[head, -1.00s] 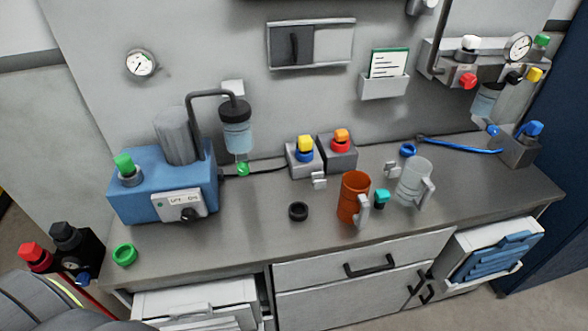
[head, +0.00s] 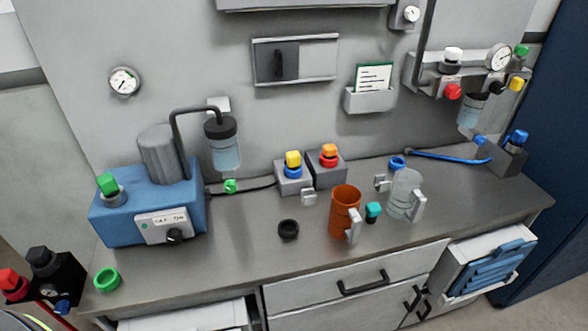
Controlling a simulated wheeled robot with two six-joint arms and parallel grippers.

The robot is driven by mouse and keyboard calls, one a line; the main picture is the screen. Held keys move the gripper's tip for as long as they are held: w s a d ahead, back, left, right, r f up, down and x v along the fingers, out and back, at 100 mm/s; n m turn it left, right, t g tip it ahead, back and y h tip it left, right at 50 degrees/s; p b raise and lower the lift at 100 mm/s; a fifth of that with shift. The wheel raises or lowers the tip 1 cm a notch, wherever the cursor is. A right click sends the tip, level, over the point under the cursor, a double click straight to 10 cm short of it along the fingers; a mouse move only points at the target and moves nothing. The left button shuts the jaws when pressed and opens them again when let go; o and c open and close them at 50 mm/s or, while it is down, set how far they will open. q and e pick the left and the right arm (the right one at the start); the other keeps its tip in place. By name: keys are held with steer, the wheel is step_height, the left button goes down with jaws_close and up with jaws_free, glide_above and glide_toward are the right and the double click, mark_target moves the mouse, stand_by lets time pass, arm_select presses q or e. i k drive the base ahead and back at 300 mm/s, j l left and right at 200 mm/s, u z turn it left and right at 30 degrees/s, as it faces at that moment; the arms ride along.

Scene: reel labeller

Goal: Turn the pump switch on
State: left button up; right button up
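The pump is a blue box (head: 118,215) with a grey cylinder (head: 160,153) on top, at the left of the counter. Its front carries a white switch plate (head: 152,229) with OFF and ON lettering and a black knob (head: 175,236). The exact knob position is too small to tell. A small green light shows at the plate's left side. A green cap (head: 107,184) sits on top of the box. A bent tube runs from the pump to a clear jar (head: 225,150) with a black lid. Neither of my grippers is in view.
A green ring (head: 107,279) lies at the counter's front left, a black ring (head: 288,229) mid-counter. An orange mug (head: 344,210), a clear mug (head: 403,195) and a teal cap (head: 373,210) stand to the right. Open drawers (head: 490,265) jut out below. Counter before the pump is mostly clear.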

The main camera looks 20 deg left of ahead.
mark_target(174, 236)
steer(key=u, duration=1.6)
